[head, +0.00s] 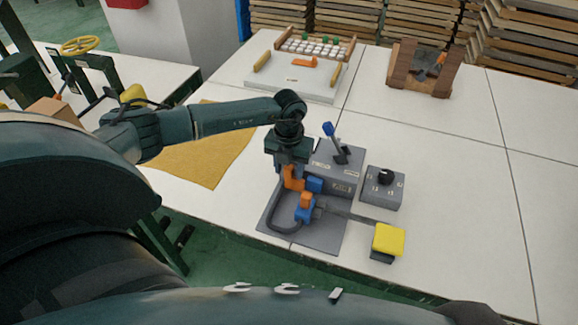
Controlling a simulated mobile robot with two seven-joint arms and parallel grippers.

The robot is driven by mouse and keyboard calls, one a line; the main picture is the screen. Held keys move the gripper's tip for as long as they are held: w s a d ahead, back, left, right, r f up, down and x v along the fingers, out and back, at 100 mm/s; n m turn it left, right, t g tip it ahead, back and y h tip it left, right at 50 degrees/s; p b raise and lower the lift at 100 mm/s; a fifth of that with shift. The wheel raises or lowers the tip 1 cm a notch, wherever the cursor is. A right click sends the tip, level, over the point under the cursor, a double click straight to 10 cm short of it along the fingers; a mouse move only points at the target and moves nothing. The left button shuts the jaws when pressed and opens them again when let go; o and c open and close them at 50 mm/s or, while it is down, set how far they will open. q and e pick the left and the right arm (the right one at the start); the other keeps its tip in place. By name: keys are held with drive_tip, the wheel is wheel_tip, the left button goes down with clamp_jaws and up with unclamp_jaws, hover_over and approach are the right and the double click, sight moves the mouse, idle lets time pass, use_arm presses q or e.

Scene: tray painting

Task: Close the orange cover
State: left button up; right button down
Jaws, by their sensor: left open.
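Below my left gripper (290,165) are small orange and blue parts on a grey base plate (320,235). One orange piece (306,199) sits above a blue block (303,214). Another orange piece (292,179) is right under the gripper, beside a blue part (314,184). I cannot tell which orange piece is the cover, or whether it is raised or flat. My left gripper points down over these parts and is open; its fingertips are partly lost against them, and contact cannot be made out. My right gripper is not in view.
A grey box with a blue-tipped lever (329,130) stands behind the gripper. A black-knob box (385,182) and yellow pad (388,239) are to the right. An ochre cloth (205,155) lies left. A tray (300,80) and wooden rack (398,68) stand farther back. The right tabletop is clear.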

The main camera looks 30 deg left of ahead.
use_arm(q)
drive_tip(key=shift+c, duration=0.4)
clamp_jaws()
use_arm(e)
drive_tip(key=shift+s, duration=0.2)
drive_tip(key=shift+f, duration=0.15)
